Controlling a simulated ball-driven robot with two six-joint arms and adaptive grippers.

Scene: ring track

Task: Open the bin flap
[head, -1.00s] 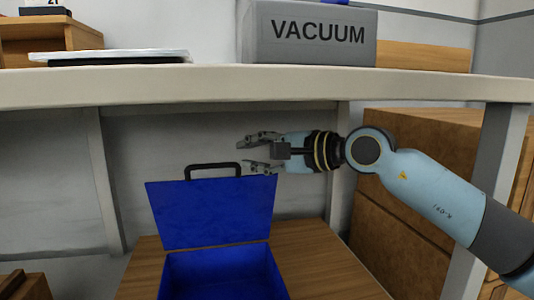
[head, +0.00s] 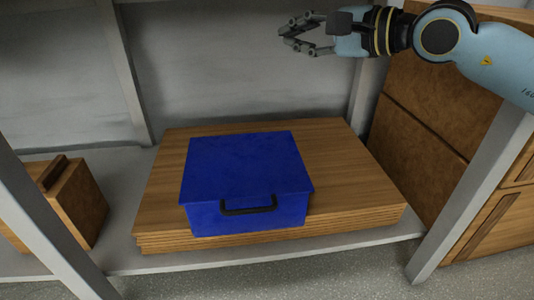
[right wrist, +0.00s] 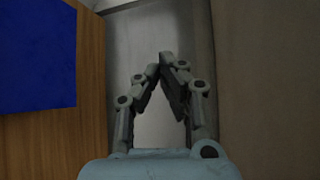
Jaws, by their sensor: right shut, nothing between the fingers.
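No bin with a flap can be made out. A blue box (head: 246,175) sits on a stack of wooden boards, its lid down and its black handle (head: 248,211) at the front. Part of its blue surface also shows in the right wrist view (right wrist: 35,55) at upper left. My right gripper (head: 288,35) is above and to the right of the box, apart from it, pointing left in the head view. In the right wrist view its fingertips (right wrist: 168,62) come together with nothing held. My left gripper is not in view.
The wooden boards (head: 350,185) lie on a grey shelf (head: 120,255) between table legs. A wooden block with a handle (head: 72,205) stands at left. Brown cabinets (head: 420,150) stand close at right. Bare board lies right of the box.

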